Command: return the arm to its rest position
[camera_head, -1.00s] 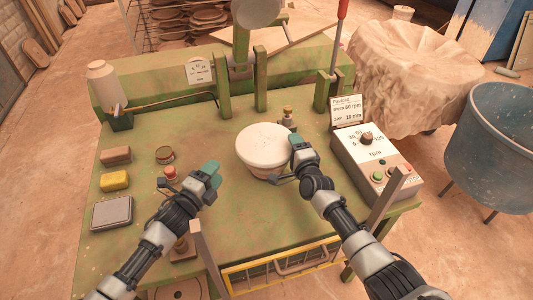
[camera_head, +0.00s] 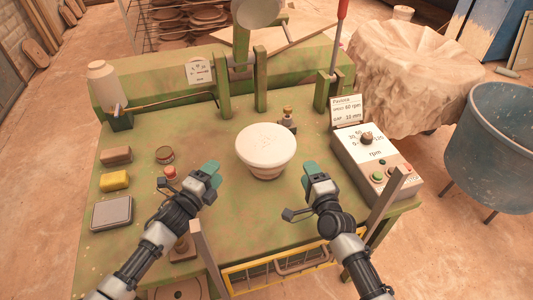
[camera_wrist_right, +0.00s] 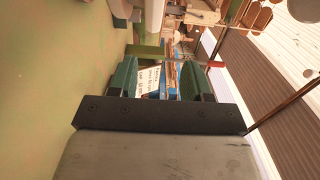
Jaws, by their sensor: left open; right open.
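My right gripper (camera_head: 314,174) is open and empty over the front right of the green table (camera_head: 228,220). It is apart from the white bowl-like vessel (camera_head: 266,146), to the right of it and nearer the front. In the right wrist view the green fingers of this gripper (camera_wrist_right: 158,84) stand apart with nothing between them.
A control box (camera_head: 372,160) with a dial stands at the table's right, with a sign (camera_head: 346,110) behind it. A brown block (camera_head: 116,156), yellow sponge (camera_head: 114,180), grey box (camera_head: 112,213) and small tin (camera_head: 165,155) lie at left. A blue tub (camera_head: 500,135) stands right of the table.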

